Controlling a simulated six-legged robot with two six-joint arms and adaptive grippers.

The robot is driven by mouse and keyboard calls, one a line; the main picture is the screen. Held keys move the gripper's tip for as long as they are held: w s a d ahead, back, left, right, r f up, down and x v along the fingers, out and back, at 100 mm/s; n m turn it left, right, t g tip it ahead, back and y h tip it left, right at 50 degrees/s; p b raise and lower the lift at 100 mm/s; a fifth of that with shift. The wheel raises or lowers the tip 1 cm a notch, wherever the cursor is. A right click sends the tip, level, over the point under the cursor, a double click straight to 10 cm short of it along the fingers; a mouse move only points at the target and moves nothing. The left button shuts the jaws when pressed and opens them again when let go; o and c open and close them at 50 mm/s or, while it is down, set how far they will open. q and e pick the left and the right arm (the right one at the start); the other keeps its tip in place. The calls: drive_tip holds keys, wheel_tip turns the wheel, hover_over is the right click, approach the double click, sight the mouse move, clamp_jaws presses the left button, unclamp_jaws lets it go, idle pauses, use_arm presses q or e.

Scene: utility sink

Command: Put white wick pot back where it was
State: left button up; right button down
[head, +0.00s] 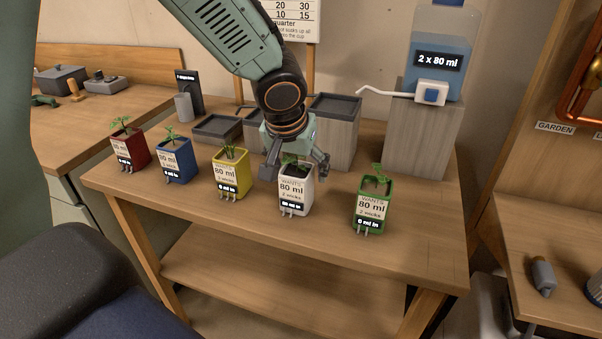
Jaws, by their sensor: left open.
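The white wick pot (295,197) stands upright on the wooden table (250,225), in the row between the yellow pot (231,177) and the green pot (373,208). Its label reads "WANTS 80 ml 2 wicks", and a small plant shows at its top. My left gripper (297,169) is open, with its fingers around or just behind the top of the white pot. I cannot tell whether a finger touches it. My right gripper is not in view.
A blue pot (173,161) and a red pot (130,149) stand at the left of the row. The table's front right is clear.

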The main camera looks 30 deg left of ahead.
use_arm(q)
drive_tip(key=p+v, duration=0.1)
drive_tip(key=v, duration=0.6)
drive_tip(key=shift+s+r+p, duration=0.1)
drive_tip(key=shift+r+p, duration=0.1)
drive_tip(key=shift+p, duration=0.2)
drive_tip(key=shift+s, duration=0.15)
